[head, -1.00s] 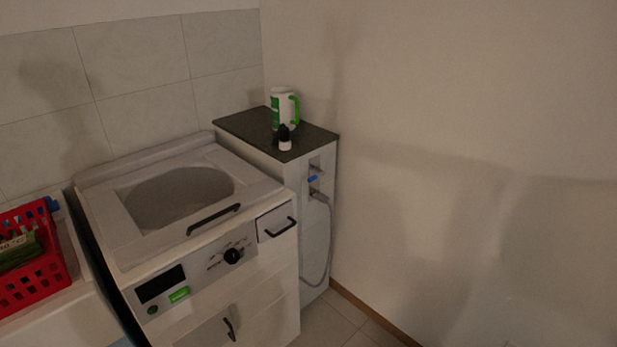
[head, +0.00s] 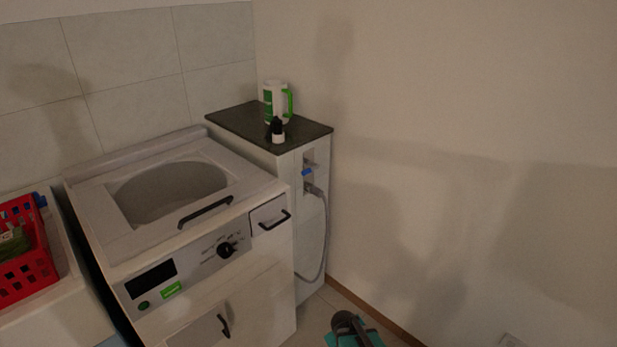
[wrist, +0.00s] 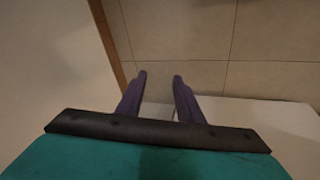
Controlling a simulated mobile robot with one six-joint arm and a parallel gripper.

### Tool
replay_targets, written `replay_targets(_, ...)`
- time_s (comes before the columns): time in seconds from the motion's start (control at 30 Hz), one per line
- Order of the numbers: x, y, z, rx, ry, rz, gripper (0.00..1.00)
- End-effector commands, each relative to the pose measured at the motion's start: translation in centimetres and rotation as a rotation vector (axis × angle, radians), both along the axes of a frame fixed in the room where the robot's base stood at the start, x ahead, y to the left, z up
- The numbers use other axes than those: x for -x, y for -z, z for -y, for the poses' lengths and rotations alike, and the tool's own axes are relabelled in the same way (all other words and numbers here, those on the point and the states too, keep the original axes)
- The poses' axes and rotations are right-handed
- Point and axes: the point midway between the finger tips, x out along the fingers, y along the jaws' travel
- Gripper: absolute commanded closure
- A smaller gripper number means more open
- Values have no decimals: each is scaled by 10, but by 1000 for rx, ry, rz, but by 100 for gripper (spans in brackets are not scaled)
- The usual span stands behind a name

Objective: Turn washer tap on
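The washer tap with its blue handle (head: 308,172) is on the front face of a narrow cabinet (head: 311,225), right of the washer (head: 200,270). A grey hose (head: 325,235) hangs from the fitting below the handle. My gripper shows in the wrist view (wrist: 160,76); its two dark fingers are apart with nothing between them, over the tiled floor. In the head view, part of my arm shows low at the bottom edge, below and right of the tap and apart from it; the fingertips cannot be made out there.
A white and green jug (head: 275,101) and a small black-topped bottle (head: 277,130) stand on the cabinet's dark top. A red basket (head: 35,270) is at far left. A bare wall (head: 460,130) bounds the right side. Floor in front of the cabinet is free.

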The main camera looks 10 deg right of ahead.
Motion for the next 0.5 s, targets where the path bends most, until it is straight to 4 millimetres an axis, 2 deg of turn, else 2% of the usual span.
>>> replay_targets(0.03, -28, -9, 5, 23, -41, 73, 67)
replay_targets(0.2, -112, -62, 16, 121, -199, 317, 67)
replay_targets(0.37, -178, -125, 19, 232, -349, 538, 67)
replay_targets(0.5, -224, -187, 15, 341, -480, 725, 67)
